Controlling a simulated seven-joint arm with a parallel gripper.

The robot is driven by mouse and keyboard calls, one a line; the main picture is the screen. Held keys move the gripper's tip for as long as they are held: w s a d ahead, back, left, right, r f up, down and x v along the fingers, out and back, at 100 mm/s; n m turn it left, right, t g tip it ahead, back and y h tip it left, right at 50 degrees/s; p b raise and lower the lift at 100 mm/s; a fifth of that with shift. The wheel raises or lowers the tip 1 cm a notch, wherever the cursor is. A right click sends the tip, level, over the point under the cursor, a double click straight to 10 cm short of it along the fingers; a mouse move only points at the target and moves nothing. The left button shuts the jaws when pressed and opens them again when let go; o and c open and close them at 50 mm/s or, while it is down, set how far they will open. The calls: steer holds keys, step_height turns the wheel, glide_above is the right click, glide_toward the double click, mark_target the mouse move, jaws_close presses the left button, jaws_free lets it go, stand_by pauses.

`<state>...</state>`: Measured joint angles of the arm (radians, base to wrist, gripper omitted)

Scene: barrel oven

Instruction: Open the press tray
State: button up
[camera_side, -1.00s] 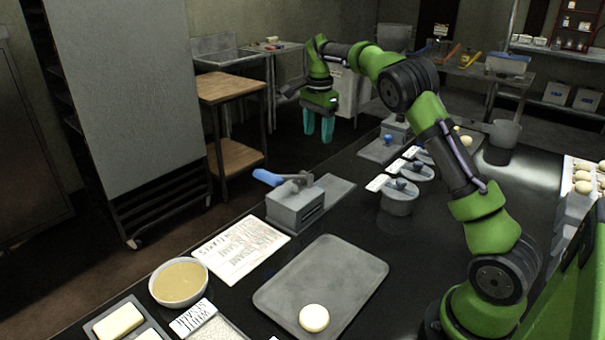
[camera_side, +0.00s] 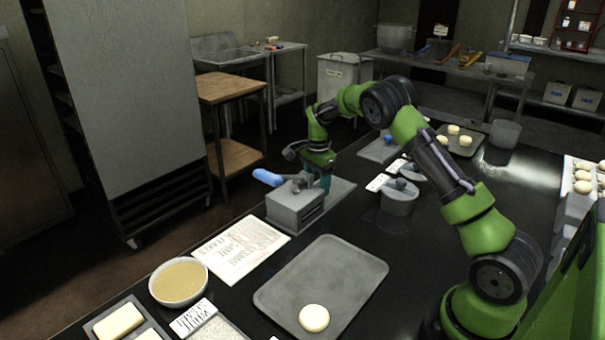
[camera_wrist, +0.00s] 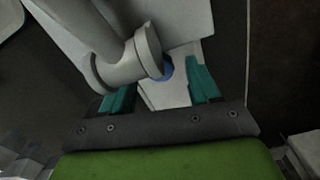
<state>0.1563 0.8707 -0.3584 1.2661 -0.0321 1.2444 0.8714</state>
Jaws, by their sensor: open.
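The press (camera_side: 294,208) is a grey metal box with a blue lever handle (camera_side: 268,177) on top. A flat grey plate (camera_side: 342,189) reaches out behind it to the right; I cannot tell if this is the tray. My gripper (camera_side: 324,181) is low at the far right side of the press, its teal fingers pointing down and partly hidden. In the wrist view my gripper (camera_wrist: 162,86) is open. A small blue part (camera_wrist: 166,69), mostly hidden by a grey cylindrical piece (camera_wrist: 128,62), shows between the fingers. Contact cannot be told.
Grey lidded pots (camera_side: 399,197) stand to the right of the press. A grey baking tray (camera_side: 325,275) with one dough ball (camera_side: 314,318) lies in front, next to a paper sheet (camera_side: 240,248) and a bowl (camera_side: 178,281). The black counter between pots and baking tray is clear.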

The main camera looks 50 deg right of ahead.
steer(key=shift+f, duration=0.35)
jaws_close()
steer(key=d, duration=1.1)
steer(key=shift+d+r, duration=0.1)
steer(key=shift+d, duration=0.2)
jaws_free()
